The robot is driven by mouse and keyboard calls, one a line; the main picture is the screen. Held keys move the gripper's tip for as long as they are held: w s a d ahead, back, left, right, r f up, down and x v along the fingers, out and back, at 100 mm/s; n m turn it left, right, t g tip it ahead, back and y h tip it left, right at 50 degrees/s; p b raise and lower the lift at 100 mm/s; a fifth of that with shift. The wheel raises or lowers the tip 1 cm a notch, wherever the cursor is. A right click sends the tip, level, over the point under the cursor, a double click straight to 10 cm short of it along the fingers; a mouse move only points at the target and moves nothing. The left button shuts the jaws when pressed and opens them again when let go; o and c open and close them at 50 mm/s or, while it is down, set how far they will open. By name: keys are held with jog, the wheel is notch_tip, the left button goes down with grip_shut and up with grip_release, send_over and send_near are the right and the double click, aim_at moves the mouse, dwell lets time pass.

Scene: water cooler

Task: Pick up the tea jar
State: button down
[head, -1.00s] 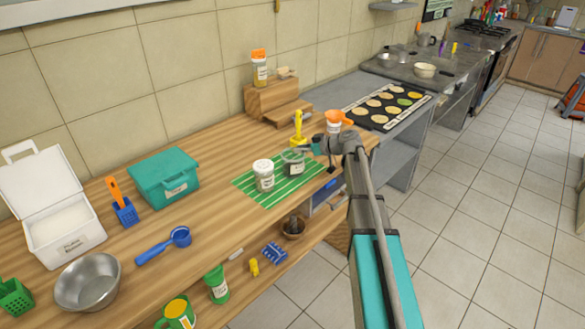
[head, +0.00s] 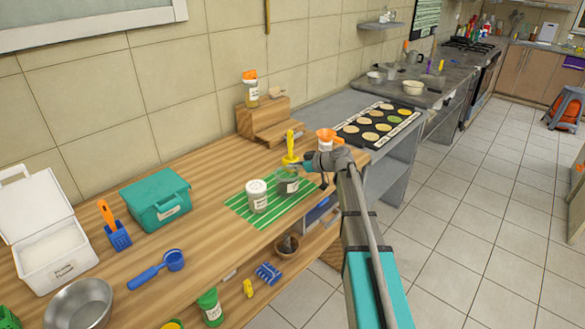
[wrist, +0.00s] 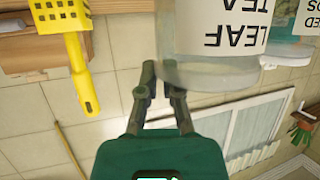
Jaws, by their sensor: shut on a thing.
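The tea jar (head: 287,184) is a clear jar with dark contents, standing on the green striped mat (head: 246,215). In the wrist view its white label (wrist: 230,30) reads LEAF TEA upside down. My gripper (head: 298,169) reaches it from the right, at its upper part. In the wrist view my gripper (wrist: 162,75) has its dark fingers at the jar's edge, shut on it; the exact contact is partly hidden by the jar's glass. I see no clear gap between the jar and the mat.
A white-lidded jar (head: 257,196) stands close to the left on the mat. A yellow slotted tool (head: 291,148) is just behind; it also shows in the wrist view (wrist: 75,60). An orange-topped container (head: 326,138) stands beyond my gripper. A wooden step stand (head: 262,118) is behind.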

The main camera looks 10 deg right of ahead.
jog(key=shift+r+p, duration=0.7)
jog(key=shift+r, duration=0.25)
jog(key=a+r+p+v, duration=0.1)
jog(key=p+v, duration=0.4)
jog(key=v, duration=0.3)
jog(key=a+r+p+v, duration=0.1)
jog(key=r+p+v, duration=0.1)
jog(key=p+v, duration=0.3)
jog(key=v, duration=0.4)
jog(key=shift+s+a+r, duration=0.2)
jog(key=shift+s, duration=0.05)
jog(key=shift+s, duration=0.1)
